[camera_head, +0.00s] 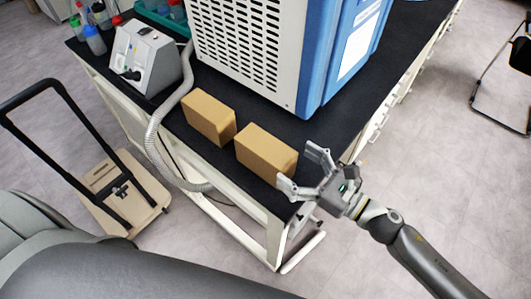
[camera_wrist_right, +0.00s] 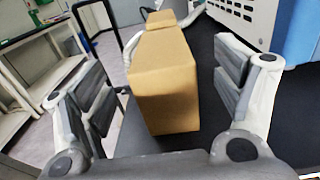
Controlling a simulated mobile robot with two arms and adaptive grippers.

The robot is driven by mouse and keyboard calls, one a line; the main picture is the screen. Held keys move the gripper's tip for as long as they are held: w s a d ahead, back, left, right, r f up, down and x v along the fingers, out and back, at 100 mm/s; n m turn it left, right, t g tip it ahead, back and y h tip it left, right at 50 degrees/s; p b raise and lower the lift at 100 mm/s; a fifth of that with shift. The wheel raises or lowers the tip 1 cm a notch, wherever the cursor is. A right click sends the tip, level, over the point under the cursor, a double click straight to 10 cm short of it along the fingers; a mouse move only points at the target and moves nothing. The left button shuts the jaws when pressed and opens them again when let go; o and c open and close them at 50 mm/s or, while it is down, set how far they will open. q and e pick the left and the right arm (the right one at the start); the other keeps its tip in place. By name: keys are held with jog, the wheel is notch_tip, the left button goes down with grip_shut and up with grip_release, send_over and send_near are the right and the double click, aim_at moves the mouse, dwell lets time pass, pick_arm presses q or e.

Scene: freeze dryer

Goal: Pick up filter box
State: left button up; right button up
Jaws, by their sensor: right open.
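Two plain brown cardboard boxes stand near the front edge of the black bench top. The nearer filter box (camera_head: 266,153) is on the right in the head view, and the second box (camera_head: 210,117) is to its left. My right gripper (camera_head: 304,171) is open beside the right end of the nearer box. In the right wrist view the nearer box (camera_wrist_right: 165,85) lies ahead between the open fingers of my right gripper (camera_wrist_right: 165,95), with nothing held. The second box (camera_wrist_right: 161,19) shows behind it. My left gripper is not in view.
A large white and blue machine (camera_head: 265,45) stands behind the boxes. A grey device (camera_head: 143,58) with a ribbed hose (camera_head: 158,125) is to the left, the hose running down past the bench edge. Bottles (camera_head: 95,40) stand at the far left. A cart (camera_head: 122,190) is on the floor.

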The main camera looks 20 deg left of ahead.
aim_at(272, 149)
jog(key=shift+x, duration=1.05)
jog(key=shift+w+a+r+p, duration=0.1)
jog(key=shift+w+a+p, duration=0.1)
jog(key=shift+a+p, duration=0.35)
jog(key=x, duration=0.4)
jog(key=shift+a+f+p, duration=0.2)
jog(key=shift+f+p, duration=0.1)
jog(key=shift+p, duration=0.1)
jog(key=shift+d, duration=0.1)
jog(key=c, duration=1.2)
jog(key=shift+r, duration=0.1)
jog(key=shift+c, duration=0.4)
jog(key=shift+r, duration=0.1)
